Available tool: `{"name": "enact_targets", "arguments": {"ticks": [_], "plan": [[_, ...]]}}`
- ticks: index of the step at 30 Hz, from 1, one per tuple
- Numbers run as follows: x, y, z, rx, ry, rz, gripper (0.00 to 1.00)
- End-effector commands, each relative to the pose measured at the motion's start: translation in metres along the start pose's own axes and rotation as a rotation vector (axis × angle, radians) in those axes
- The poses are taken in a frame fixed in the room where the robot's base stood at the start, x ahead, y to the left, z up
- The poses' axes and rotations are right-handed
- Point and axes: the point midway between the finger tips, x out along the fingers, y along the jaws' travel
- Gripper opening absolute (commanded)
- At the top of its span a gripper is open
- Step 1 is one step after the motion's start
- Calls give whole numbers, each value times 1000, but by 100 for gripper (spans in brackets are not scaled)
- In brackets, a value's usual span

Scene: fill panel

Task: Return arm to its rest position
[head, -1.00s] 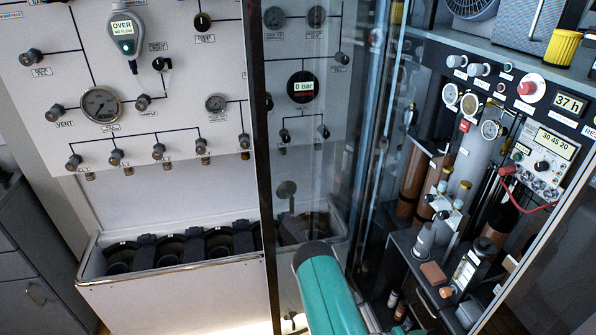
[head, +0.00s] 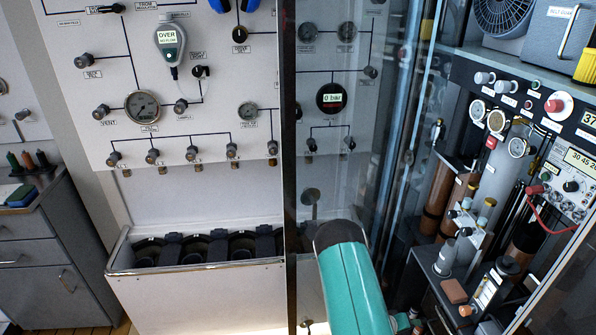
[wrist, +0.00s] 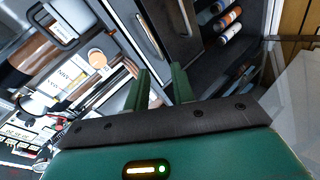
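My gripper (wrist: 160,85) shows in the wrist view as two green fingers standing apart, with nothing seen between them. It is open. Beyond the fingers are grey cabinet fronts and an open compartment with several small bottles (wrist: 229,18).
A white gauge panel (head: 200,85) stands behind a trough (head: 200,280) with dark round holders. A glass door with a dark edge (head: 289,150) stands before my arm. Equipment shelves with a brown cylinder (head: 437,200) are at right. A drawer cabinet (head: 40,255) is at left.

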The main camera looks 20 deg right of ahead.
Motion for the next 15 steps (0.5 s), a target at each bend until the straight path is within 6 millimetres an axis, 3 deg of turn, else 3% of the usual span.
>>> {"name": "enact_targets", "arguments": {"ticks": [1,6,15], "plan": [[-14,2,-22,40,23,-52,25],[-68,4,-83,154,88,-251,25],[-187,27,-162,276,184,-592,25]]}}
